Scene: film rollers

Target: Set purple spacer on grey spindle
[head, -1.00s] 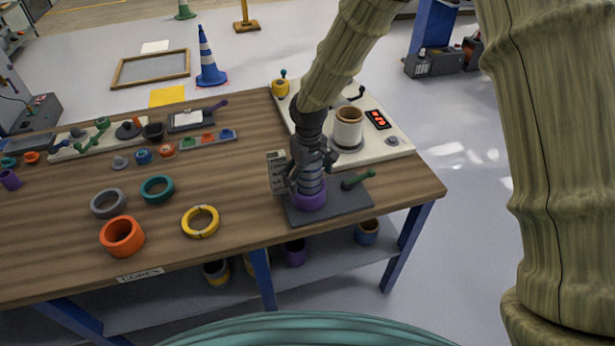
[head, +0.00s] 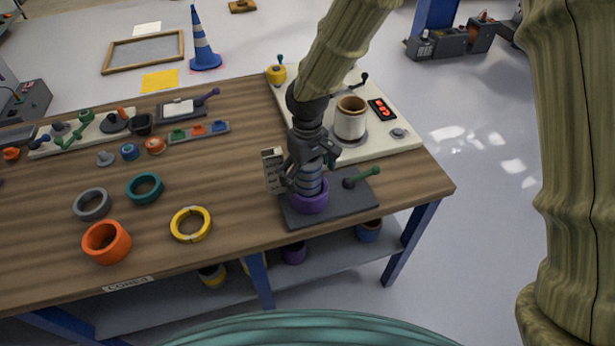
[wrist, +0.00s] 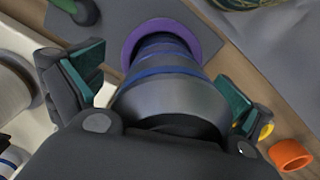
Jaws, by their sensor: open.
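The purple spacer (head: 309,201) sits low around the foot of the grey spindle (head: 308,182), on a dark grey base plate (head: 345,199) near the table's front right. In the wrist view, the purple spacer (wrist: 132,36) shows as a ring around the far end of the spindle (wrist: 165,98), which is grey with blue bands. My gripper (head: 309,164) is open above the spacer, pointing down over the spindle. In the wrist view its fingers (wrist: 158,88) stand apart on either side of the spindle. Whether the spacer lies flat on the plate is hard to see.
A green-knobbed lever (head: 362,178) stands on the plate just right of the spindle. A cream machine plate (head: 385,150) with a metal cylinder (head: 350,123) lies behind it. Orange (head: 106,242), yellow (head: 190,224), teal (head: 144,188) and grey (head: 92,204) rings lie to the left.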

